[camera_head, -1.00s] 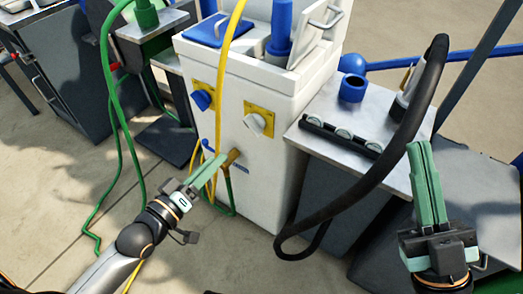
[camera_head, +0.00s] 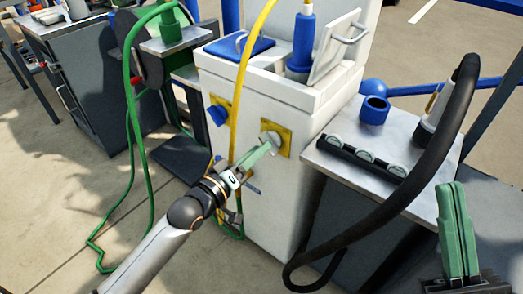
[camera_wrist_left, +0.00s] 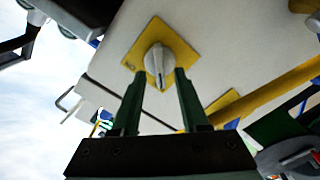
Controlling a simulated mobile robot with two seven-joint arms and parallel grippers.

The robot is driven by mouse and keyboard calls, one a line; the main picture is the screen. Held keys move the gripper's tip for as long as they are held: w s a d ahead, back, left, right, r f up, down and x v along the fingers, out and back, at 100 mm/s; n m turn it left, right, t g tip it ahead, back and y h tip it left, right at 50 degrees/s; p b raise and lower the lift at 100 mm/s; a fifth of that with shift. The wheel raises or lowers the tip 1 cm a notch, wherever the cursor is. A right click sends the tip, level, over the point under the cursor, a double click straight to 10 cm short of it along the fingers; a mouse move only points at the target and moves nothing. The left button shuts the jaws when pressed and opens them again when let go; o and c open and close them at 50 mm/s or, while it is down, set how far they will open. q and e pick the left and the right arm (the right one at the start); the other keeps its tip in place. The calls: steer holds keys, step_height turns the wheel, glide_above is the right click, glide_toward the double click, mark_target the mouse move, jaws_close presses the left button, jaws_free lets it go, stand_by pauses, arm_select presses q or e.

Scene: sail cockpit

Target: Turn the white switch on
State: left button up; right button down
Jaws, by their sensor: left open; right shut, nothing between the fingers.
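The white switch (camera_head: 271,139) is a rotary knob on a yellow plate (camera_head: 284,150) on the front of the white cabinet. In the left wrist view the white switch (camera_wrist_left: 157,62) has a dark line on its face. My left gripper (camera_head: 268,150) has its green fingers at the knob in the head view. In the left wrist view the left gripper (camera_wrist_left: 160,78) is open, with its fingertips on either side of the knob's lower end; I cannot tell whether they touch it. My right gripper (camera_head: 452,188) is shut and empty at the right.
A blue switch (camera_head: 219,115) sits left of the white one on the cabinet (camera_head: 285,205). A yellow hose (camera_head: 238,95) hangs between them. A thick black hose (camera_head: 420,165) loops before the metal side table (camera_head: 340,160). A green hose (camera_head: 128,120) hangs at the left.

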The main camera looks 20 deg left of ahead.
arm_select(q)
steer(key=shift+x, duration=0.95)
steer(key=shift+c, duration=0.4)
jaws_close()
